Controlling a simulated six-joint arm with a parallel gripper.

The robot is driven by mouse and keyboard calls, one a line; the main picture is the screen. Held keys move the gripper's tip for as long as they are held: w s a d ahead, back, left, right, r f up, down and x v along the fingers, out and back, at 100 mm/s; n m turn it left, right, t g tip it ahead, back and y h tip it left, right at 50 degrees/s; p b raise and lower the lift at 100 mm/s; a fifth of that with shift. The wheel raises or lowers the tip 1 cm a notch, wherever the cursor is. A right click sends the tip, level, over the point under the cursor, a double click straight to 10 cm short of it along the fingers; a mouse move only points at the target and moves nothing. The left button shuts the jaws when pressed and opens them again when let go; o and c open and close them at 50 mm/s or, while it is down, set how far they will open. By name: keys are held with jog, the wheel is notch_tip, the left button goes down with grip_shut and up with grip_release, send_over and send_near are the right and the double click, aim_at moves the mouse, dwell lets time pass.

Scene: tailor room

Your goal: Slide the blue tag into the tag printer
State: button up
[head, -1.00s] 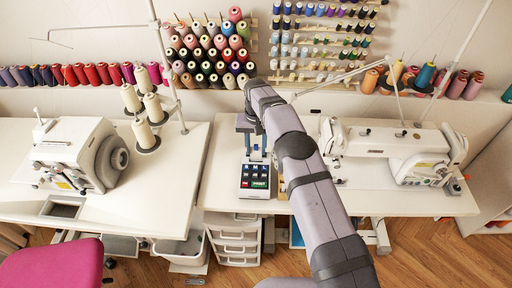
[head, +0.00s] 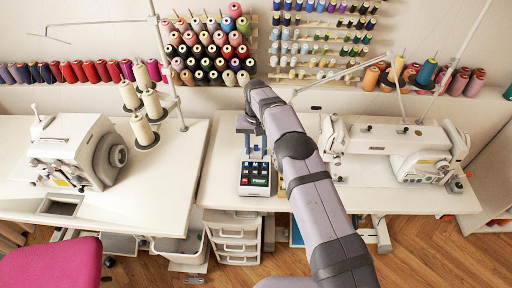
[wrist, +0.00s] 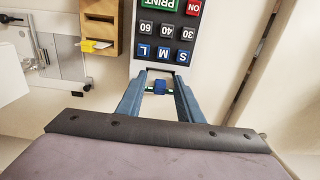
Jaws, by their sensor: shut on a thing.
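The tag printer (head: 256,180) is a pale box on the middle table, with a dark keypad of blue, red and green keys. In the wrist view its keypad (wrist: 168,34) is at the top, upside down. My gripper (wrist: 160,87) is shut on the small blue tag (wrist: 160,86), which shows between the two blue fingertips. The tag is near the printer's end by the S, M and L keys. In the head view my gripper (head: 257,157) is behind the keypad and the tag is hidden.
A wooden holder (wrist: 98,28) with a yellow piece (wrist: 95,45) stands close beside the printer. A white sewing machine (head: 390,145) is on the right, and another machine (head: 80,152) on the left table. Thread cones line the wall. The table left of the printer is clear.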

jog(key=shift+f+b, duration=0.8)
jog(key=shift+f, duration=0.4)
jog(key=o, duration=1.1)
jog(key=shift+r, duration=0.1)
jog(key=shift+c, duration=0.2)
jog(key=shift+r+b, duration=0.95)
jog(key=shift+r, duration=2.7)
jog(key=shift+d+r, duration=0.1)
